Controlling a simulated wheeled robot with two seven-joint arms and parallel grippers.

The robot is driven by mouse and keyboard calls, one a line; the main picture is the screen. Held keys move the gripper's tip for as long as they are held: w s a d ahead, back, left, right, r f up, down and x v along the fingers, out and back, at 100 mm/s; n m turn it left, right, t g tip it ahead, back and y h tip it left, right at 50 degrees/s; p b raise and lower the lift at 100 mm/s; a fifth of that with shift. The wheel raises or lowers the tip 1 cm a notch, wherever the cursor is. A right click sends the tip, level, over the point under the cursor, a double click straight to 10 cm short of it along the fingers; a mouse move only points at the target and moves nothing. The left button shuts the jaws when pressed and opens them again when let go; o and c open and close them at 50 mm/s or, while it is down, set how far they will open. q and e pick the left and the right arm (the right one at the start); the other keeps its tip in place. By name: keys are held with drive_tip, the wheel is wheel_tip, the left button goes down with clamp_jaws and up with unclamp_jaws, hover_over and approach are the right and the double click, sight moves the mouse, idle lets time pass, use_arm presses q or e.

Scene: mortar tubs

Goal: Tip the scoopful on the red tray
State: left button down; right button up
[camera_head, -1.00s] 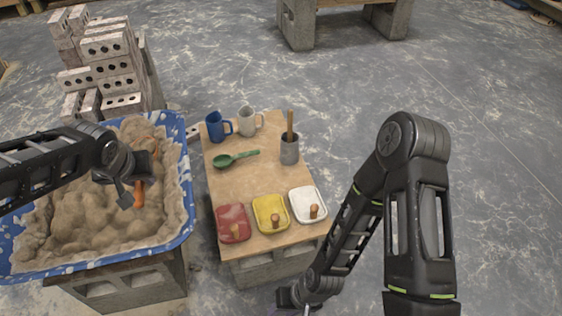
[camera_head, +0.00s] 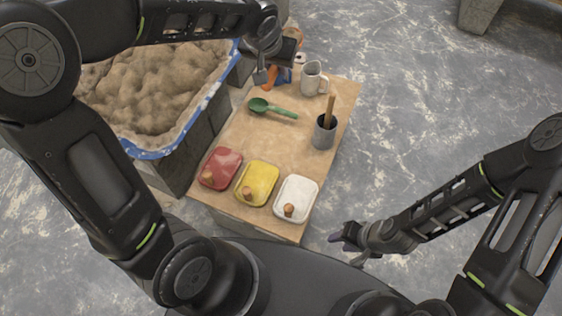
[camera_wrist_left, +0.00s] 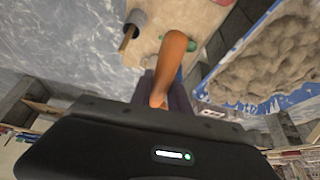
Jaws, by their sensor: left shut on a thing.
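The red tray (camera_head: 226,158) lies at the near left of the wooden board, with a small brown knob-like piece at its near end. My left gripper (camera_head: 268,72) is shut on an orange-handled scoop (camera_head: 269,81), above the far left part of the board, well beyond the red tray. The orange handle also shows between the fingers in the left wrist view (camera_wrist_left: 172,62). The scoop's bowl and any load in it are not clear in either view. My right gripper (camera_head: 342,239) is off the board's near right side; its finger opening cannot be made out.
A yellow tray (camera_head: 264,176) and a white tray (camera_head: 303,188) sit right of the red one. The mortar tub (camera_head: 183,138) is left.

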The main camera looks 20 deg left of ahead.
use_arm(q)
drive_tip(key=shift+d, duration=0.1)
drive_tip(key=shift+r, duration=0.1)
drive_tip(key=s+a+f+n+g+y+b, duration=0.1)
drive_tip(key=f+n+b, duration=0.4)
drive_tip(key=f, duration=0.7)
drive_tip(key=s+a+f+n+g+y+b, duration=0.1)
drive_tip(key=s+f+n+b, duration=0.3)
drive_tip(key=f, duration=0.9)
drive_tip(key=s+a+f+n+g+y+b, duration=0.1)
drive_tip(key=s+f+n+g+y+b, duration=0.1)
drive_tip(key=f+n+b, duration=0.6)
drive_tip(key=shift+s+f+g+y, duration=0.2)
drive_tip(key=shift+f+y, duration=0.1)
drive_tip(key=shift+f, duration=1)
drive_tip(key=shift+s+f+g+y, duration=0.2)
drive_tip(key=shift+f+y, duration=0.1)
drive_tip(key=shift+f, duration=1)
drive_tip(key=shift+r, duration=0.1)
